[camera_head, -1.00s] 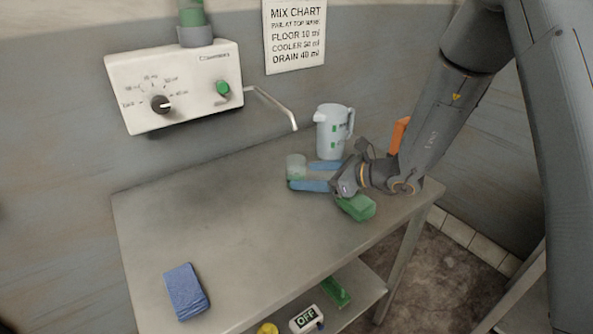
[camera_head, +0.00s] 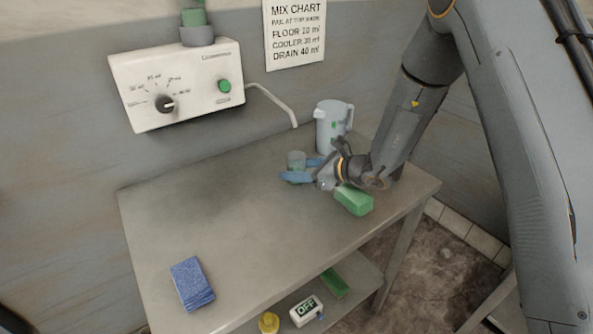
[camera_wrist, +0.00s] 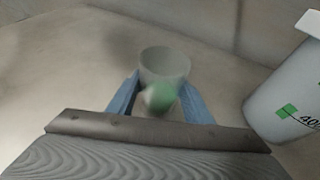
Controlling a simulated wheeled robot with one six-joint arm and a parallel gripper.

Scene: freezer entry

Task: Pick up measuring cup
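The measuring cup is a small, clear, greenish cup (camera_head: 296,160) near the back of the metal table, left of the white jug. My gripper (camera_head: 304,170) reaches it from the right, with its blue fingers on either side. In the wrist view the cup (camera_wrist: 165,66) sits between the two fingertips (camera_wrist: 160,88), which look pressed against its sides. A blurred green patch shows on its front. My gripper looks shut on the cup. I see no clear gap under the cup, and its base is partly hidden by the near finger.
A white jug (camera_head: 331,122) stands close behind my gripper; it also shows in the wrist view (camera_wrist: 290,95). A green block (camera_head: 354,200) lies just below my wrist. A blue sponge (camera_head: 192,284) lies at the table's front left. The table's middle (camera_head: 235,215) is clear.

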